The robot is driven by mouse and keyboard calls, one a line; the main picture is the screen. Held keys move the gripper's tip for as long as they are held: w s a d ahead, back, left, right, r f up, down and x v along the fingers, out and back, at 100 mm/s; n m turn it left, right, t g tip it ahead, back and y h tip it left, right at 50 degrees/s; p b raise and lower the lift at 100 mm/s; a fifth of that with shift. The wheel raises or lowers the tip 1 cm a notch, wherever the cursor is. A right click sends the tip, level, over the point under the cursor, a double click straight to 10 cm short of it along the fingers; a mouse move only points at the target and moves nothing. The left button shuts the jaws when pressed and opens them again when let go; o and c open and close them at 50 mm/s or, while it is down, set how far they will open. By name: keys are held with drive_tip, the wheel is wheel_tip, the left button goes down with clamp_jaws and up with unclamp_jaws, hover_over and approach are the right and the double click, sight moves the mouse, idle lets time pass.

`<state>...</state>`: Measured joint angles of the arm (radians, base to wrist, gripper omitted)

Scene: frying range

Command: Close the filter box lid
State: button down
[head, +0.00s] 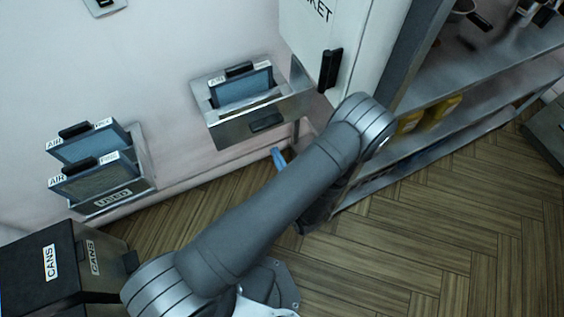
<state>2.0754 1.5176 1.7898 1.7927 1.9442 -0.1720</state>
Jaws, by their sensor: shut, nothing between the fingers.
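A metal filter box (226,131) is mounted on the wall in the upper middle of the head view. Its front panel has a black handle (266,121) and leans outward, so the top is open. A blue filter (243,88) marked AIR, with a black grip on top, stands inside. My arm's elbow is to the right of the box, and the arm crosses the picture below it. My gripper cannot be made out; the arm hides the area behind it. A small blue piece beside the arm, below the box, is too unclear to name.
A second wall box (125,194) labelled USED holds two AIR filters at left. A dark CANS bin (50,262) stands at lower left. A white cabinet (345,45) with a black handle hangs near my elbow. Metal shelves (460,75) stand at right. Wooden floor is clear at lower right.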

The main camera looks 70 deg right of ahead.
wheel_tip(320, 180, up, 5)
drive_tip(key=w+d, duration=0.2)
drive_tip(key=shift+w+d+r, duration=0.15)
drive_tip(key=shift+w+d, duration=0.05)
drive_tip(key=shift+w, duration=0.05)
idle(0.5)
drive_tip(key=shift+r, duration=0.15)
